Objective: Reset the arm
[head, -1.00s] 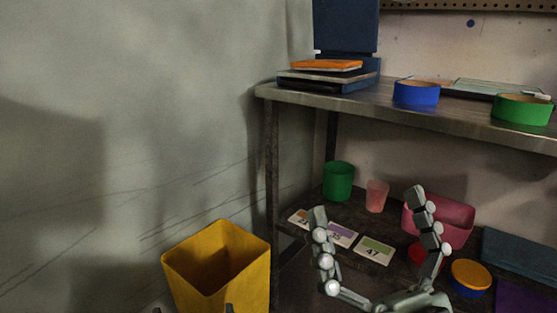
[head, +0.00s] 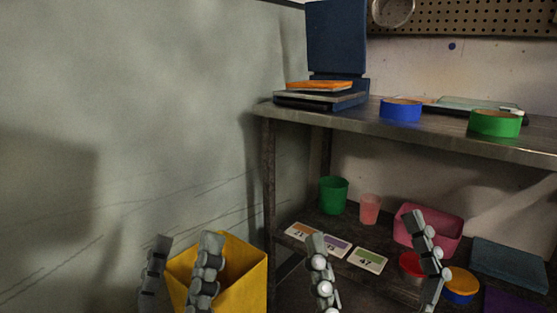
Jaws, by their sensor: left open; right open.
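My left gripper (head: 182,270) is at the bottom left, in front of the yellow bucket (head: 251,272). Its two fingers point up and stand apart, with nothing between them. My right gripper (head: 370,262) is at the bottom right, in front of the lower shelf. Its fingers are spread wide and hold nothing. The palms of both grippers and both arms are cut off by the bottom edge of the view.
A metal workbench (head: 285,113) bears a blue tape roll (head: 401,112), a green tape roll (head: 494,124) and an orange item (head: 320,86). The lower shelf holds a green cup (head: 333,196), a pink cup (head: 370,209), a pink bin (head: 440,228) and number cards (head: 367,260).

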